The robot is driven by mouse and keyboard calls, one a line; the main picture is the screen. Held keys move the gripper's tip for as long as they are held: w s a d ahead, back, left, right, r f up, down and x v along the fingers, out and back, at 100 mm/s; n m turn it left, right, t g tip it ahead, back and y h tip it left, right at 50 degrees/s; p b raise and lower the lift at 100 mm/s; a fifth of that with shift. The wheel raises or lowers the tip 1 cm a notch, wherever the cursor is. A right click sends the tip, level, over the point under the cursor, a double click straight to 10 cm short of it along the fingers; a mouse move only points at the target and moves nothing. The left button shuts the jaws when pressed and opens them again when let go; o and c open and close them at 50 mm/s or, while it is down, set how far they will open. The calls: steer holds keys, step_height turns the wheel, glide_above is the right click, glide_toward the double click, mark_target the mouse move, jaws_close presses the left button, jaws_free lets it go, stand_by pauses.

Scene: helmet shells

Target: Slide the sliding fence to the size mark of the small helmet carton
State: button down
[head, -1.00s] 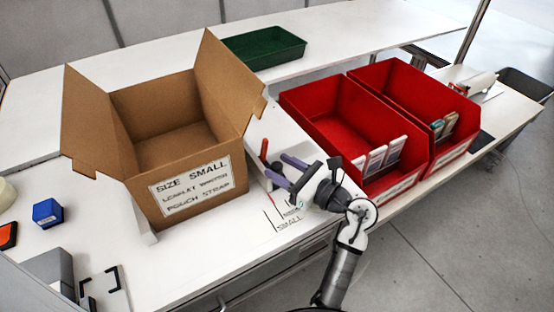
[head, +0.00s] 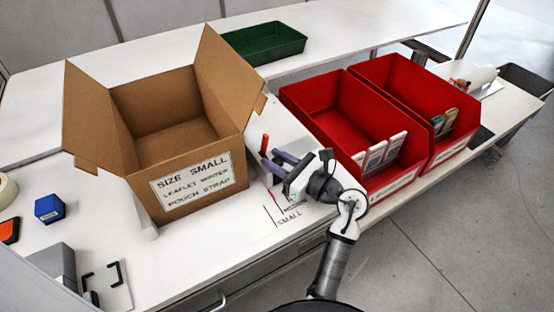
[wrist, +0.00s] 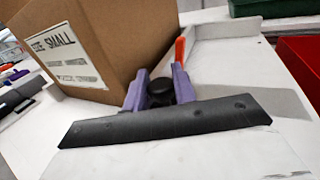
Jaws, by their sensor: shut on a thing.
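The small helmet carton (head: 150,185) stands open on the bench, its label reading "SIZE SMALL"; it also shows in the wrist view (wrist: 130,40). My gripper (head: 271,158) is just right of the carton. In the wrist view my purple fingers (wrist: 160,90) are shut on a dark round knob (wrist: 160,88), which seems to belong to the sliding fence. The white fence (head: 258,186) is beside the carton's right side, partly hidden by my gripper. A red lever (head: 264,144) stands upright beside my fingers. The printed "SMALL" mark (head: 289,218) lies on the bench in front of my gripper.
Two red bins (head: 345,125) with cards in them stand to the right. A green tray (head: 264,44) lies on the rear surface. A blue block (head: 49,209) and a grey block (head: 55,268) are on the left. The bench strip before the carton is clear.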

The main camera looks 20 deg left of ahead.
mark_target(266, 169)
steer(key=shift+s+a+b, duration=0.4)
steer(key=shift+s+a, duration=0.6)
steer(key=shift+s, duration=0.25)
steer(key=c, duration=1.2)
jaws_free()
